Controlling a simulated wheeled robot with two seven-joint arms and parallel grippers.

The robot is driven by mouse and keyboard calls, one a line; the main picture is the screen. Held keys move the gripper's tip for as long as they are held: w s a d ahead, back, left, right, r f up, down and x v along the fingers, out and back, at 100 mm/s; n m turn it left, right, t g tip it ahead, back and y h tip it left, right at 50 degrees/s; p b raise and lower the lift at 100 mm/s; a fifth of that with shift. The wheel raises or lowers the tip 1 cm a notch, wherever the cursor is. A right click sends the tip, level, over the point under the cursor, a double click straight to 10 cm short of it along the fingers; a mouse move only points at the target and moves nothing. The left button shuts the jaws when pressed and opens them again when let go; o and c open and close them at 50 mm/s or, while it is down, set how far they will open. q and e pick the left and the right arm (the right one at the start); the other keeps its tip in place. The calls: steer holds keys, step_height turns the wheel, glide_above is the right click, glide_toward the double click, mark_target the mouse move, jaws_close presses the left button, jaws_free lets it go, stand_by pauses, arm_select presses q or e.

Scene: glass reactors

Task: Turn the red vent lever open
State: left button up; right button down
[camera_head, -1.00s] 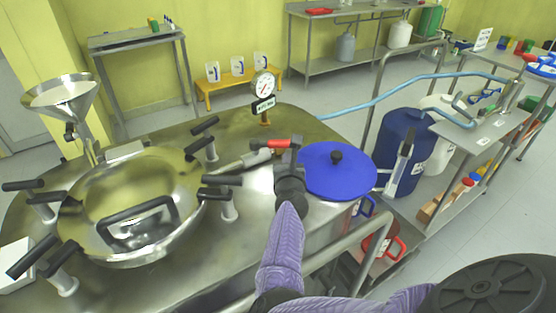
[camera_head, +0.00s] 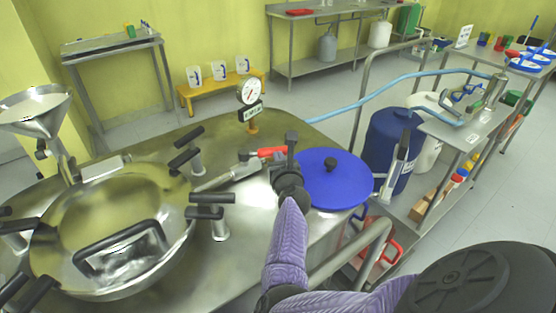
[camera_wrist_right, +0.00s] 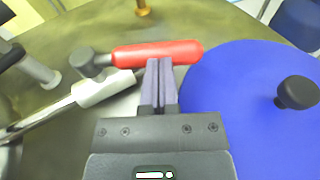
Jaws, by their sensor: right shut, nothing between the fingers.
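The red vent lever (camera_head: 270,152) sits on the steel reactor top, left of the blue lid, on a valve with a white-grey body and a steel pipe. In the right wrist view the red lever (camera_wrist_right: 158,53) lies nearly level across the picture, with its dark pivot (camera_wrist_right: 90,64) at the left end. My right gripper (camera_head: 291,138) is at the lever's right end; in its wrist view the shut fingers (camera_wrist_right: 159,64) are at the lever's near side, overlapping its lower edge. I cannot tell whether they touch it. My left gripper is not in view.
The blue lid (camera_head: 325,180) with a black knob is close on the right. The round steel hatch (camera_head: 110,225) with black clamp handles is on the left. A pressure gauge (camera_head: 249,92) stands behind the lever.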

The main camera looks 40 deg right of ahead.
mark_target(279, 149)
steer(key=shift+w+d+f+n+t+y, duration=0.1)
steer(key=shift+w+d+n+t+y, duration=0.3)
steer(key=shift+n+y, duration=0.3)
steer(key=shift+w+d+n+t+y+b, duration=0.35)
steer(key=shift+d+n+y+b, duration=0.2)
steer(key=shift+y, duration=0.45)
steer(key=shift+w+d+n+y, duration=0.1)
steer(key=shift+n+y, duration=0.25)
steer(key=shift+y, duration=0.05)
steer(key=shift+w+d+n+t+y+b, duration=0.15)
steer(key=shift+w+n+t+y+b, duration=0.2)
steer(key=shift+n+y+b, duration=0.3)
steer(key=shift+w+d+y, duration=0.15)
steer(key=shift+y, duration=0.1)
steer(key=shift+w+n+y, duration=0.1)
steer(key=shift+n+y, duration=0.15)
steer(key=shift+y, duration=0.05)
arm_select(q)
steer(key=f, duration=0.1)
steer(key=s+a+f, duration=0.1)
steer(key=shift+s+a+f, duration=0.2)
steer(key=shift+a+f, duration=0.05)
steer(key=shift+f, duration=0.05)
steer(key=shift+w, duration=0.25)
